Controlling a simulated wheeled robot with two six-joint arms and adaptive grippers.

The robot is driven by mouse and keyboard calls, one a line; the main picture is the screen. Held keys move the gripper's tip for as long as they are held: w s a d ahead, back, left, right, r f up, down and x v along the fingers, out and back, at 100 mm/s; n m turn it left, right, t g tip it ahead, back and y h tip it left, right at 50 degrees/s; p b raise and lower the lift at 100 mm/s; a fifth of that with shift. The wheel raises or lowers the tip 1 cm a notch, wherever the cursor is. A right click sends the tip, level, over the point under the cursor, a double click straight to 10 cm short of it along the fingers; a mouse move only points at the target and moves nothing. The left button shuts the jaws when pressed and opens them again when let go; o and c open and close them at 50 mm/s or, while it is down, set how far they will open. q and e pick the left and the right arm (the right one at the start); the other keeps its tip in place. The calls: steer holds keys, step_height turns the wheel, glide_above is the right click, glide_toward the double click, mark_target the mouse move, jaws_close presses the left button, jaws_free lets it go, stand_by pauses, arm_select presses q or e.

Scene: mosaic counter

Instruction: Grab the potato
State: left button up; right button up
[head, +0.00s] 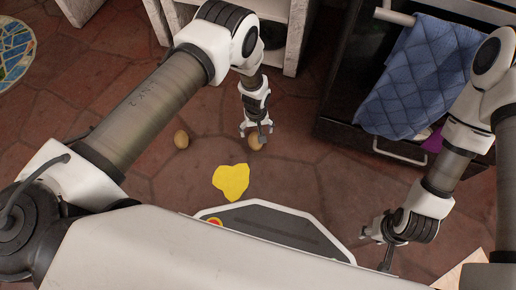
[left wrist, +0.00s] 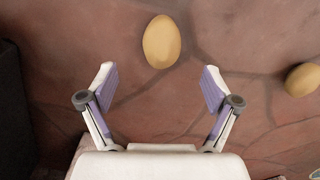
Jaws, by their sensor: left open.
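Two brown, egg-shaped potatoes lie on the tiled floor. One potato (head: 254,144) is right at my left gripper (head: 258,131), partly hidden by its fingers in the head view. In the left wrist view this potato (left wrist: 161,41) lies just beyond the fingertips, centred between them. My left gripper (left wrist: 158,68) is open and empty, its two fingers spread wide. The second potato (head: 181,139) lies to the left in the head view and appears at the right edge of the left wrist view (left wrist: 302,79). My right gripper (head: 376,250) is low at the right, its fingers apart, away from both potatoes.
A flat yellow patch (head: 231,181) lies on the floor between the potatoes and my base. A dark oven with a blue towel (head: 420,78) on its handle stands at the upper right, beside a white cabinet (head: 293,36). The floor around the potatoes is clear.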

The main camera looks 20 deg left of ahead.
mark_target(256, 138)
arm_select(q)
steer(key=f+b, duration=0.1)
steer(key=f, duration=0.1)
steer(key=f+b, duration=0.2)
steer(key=f, duration=0.1)
steer(key=f+b, duration=0.2)
steer(key=f, duration=0.1)
steer(key=shift+w+a, duration=0.15)
steer(key=shift+a, duration=0.1)
steer(key=shift+r, duration=0.2)
steer(key=shift+c, duration=0.6)
steer(key=c, duration=1.2)
